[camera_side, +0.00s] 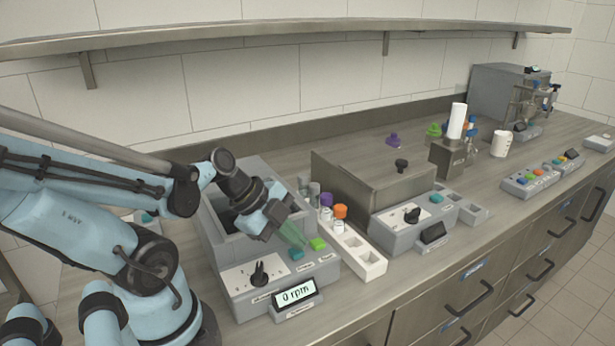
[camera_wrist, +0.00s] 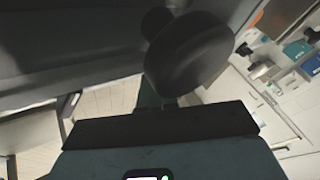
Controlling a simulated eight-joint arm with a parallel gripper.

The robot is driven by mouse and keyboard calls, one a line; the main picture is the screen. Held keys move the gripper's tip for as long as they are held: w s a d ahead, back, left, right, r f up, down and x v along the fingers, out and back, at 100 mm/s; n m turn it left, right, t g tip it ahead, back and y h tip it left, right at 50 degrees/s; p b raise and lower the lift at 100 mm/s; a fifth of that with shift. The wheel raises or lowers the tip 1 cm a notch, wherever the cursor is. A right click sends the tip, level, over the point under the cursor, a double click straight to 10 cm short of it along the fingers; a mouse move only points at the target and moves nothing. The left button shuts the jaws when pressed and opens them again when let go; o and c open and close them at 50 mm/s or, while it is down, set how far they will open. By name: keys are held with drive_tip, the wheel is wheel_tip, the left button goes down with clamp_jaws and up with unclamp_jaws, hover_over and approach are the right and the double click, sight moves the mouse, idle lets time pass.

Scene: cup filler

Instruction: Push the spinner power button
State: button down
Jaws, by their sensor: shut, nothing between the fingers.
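The spinner (camera_side: 238,292) is a grey box with a sloped front panel in the side view. Its panel has a black knob (camera_side: 260,274), a teal button (camera_side: 297,254) and a green button (camera_side: 318,243). The small labels are too blurred to tell which button is power. Its display (camera_side: 295,293) reads "0 rpm". My gripper (camera_side: 299,240) is shut and empty, with its greenish fingertips pointing down just above and behind the teal button. I cannot tell whether they touch it. The wrist view is mostly filled by dark, close shapes and does not show the fingertips clearly.
A white rack (camera_side: 362,262) with purple- and orange-capped vials stands right of the spinner. Beyond it is another grey device (camera_side: 398,234) with a black knob. A shelf (camera_side: 290,32) runs along the wall above. The counter's front edge lies close to the spinner.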

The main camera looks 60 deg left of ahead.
sight(294, 251)
drive_tip(key=shift+f, duration=0.2)
drive_tip(key=shift+r, duration=0.65)
idle(0.3)
wheel_tip(294, 251, up, 6)
idle(0.6)
